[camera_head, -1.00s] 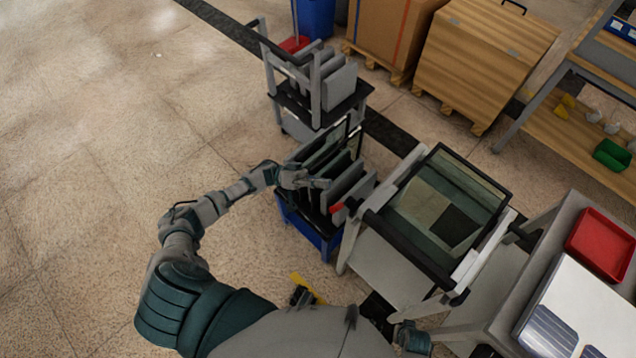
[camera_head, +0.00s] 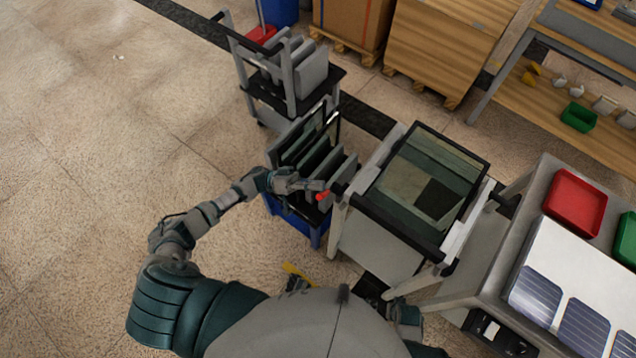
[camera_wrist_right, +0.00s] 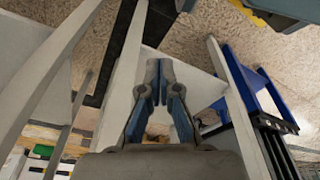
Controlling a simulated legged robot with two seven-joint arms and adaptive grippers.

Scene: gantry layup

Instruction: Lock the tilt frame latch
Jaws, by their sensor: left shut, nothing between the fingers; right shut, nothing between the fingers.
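The tilt frame (camera_head: 452,250) stands right of centre in the head view, a dark-edged frame with a glass panel on a pale stand. A small red piece (camera_head: 322,196), which looks like the latch handle, shows at its left side. My left gripper (camera_head: 320,186) is shut and empty right at the red piece. I cannot tell whether they touch. My right gripper (camera_wrist_right: 161,88) is shut and empty in the right wrist view, among pale frame legs. The latch's locking parts are too small to make out.
A blue-based rack (camera_head: 298,218) with upright dark panels stands close beside my left gripper. A trolley (camera_head: 262,95) is behind it. A bench (camera_head: 530,205) with a red tray (camera_head: 575,203) and solar cells is at right.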

